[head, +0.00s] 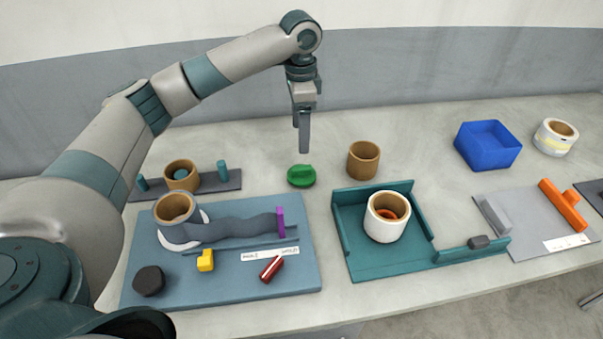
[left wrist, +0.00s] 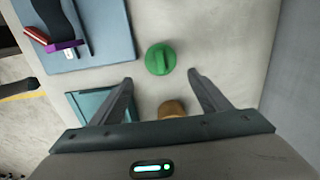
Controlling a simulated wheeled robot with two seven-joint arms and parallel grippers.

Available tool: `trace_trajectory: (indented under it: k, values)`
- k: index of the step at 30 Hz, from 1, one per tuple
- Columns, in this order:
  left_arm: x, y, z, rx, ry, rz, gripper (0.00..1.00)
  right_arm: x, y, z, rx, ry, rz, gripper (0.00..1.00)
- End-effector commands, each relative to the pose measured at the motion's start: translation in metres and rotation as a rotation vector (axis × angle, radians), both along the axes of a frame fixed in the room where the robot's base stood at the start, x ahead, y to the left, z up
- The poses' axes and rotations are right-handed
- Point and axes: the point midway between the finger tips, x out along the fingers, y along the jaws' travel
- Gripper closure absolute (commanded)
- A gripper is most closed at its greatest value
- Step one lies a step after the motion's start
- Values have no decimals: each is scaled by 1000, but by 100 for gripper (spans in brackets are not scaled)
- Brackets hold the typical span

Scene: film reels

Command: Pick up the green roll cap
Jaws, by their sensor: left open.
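The green roll cap (head: 301,176) lies on the bare grey table in the head view. It is a round disc with a raised grip ridge on top. My left gripper (head: 304,148) hangs pointing down above the table, just behind and above the cap in the head picture. In the left wrist view the cap (left wrist: 160,59) shows whole, beyond and between the two spread fingertips of my left gripper (left wrist: 160,77). The gripper is open and empty, apart from the cap. My right gripper is in neither view.
A brown ring (head: 363,160) stands right of the cap. A blue-grey board (head: 300,270) with a film strip lies in front, and a teal tray (head: 345,225) holding a white roll (head: 388,228) is at front right. A blue bin (head: 487,146) stands farther right.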

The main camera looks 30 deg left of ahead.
Motion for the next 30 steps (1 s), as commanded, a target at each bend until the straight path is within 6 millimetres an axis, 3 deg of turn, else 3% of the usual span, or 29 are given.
trace_trajectory:
  k: [9,15,30]
  values:
    - [-1,0,-56,0,3,1,30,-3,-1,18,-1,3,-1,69]
    - [0,0,-82,1,1,0,30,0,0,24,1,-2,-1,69]
    - [0,0,-90,0,0,-1,30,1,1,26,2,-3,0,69]
